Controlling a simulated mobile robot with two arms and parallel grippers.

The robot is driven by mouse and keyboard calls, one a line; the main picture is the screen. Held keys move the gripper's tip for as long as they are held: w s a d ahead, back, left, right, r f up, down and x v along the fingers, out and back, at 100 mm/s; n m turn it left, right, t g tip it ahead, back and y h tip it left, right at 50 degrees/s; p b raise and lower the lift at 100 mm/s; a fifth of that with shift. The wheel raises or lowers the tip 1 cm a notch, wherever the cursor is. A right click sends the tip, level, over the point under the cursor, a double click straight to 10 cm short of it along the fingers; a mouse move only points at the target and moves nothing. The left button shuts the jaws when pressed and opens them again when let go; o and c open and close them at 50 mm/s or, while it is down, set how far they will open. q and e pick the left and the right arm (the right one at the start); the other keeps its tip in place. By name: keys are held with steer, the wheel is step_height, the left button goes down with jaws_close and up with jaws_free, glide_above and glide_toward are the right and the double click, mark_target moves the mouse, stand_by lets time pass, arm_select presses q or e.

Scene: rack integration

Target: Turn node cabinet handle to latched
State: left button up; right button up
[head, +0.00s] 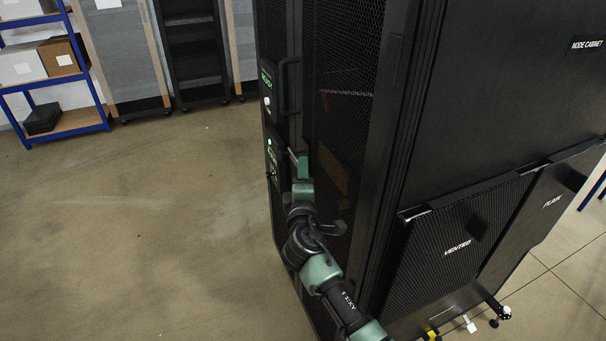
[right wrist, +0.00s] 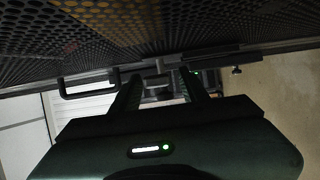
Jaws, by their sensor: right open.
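The node cabinet (head: 505,110) is tall and black, with a perforated mesh door, and fills the right half of the head view. A black D-shaped handle (head: 288,88) sits on the door's edge; a similar one shows left of my fingers in the right wrist view (right wrist: 85,92). My right gripper (head: 299,165) is at the door edge, below that handle. In the right wrist view my two fingers (right wrist: 160,98) are apart, with a small grey latch part (right wrist: 157,86) between or just beyond them. I cannot tell contact or the latch's state. My left gripper is out of view.
The floor (head: 150,220) left of the cabinet is clear.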

jaws_close()
stand_by(1.4)
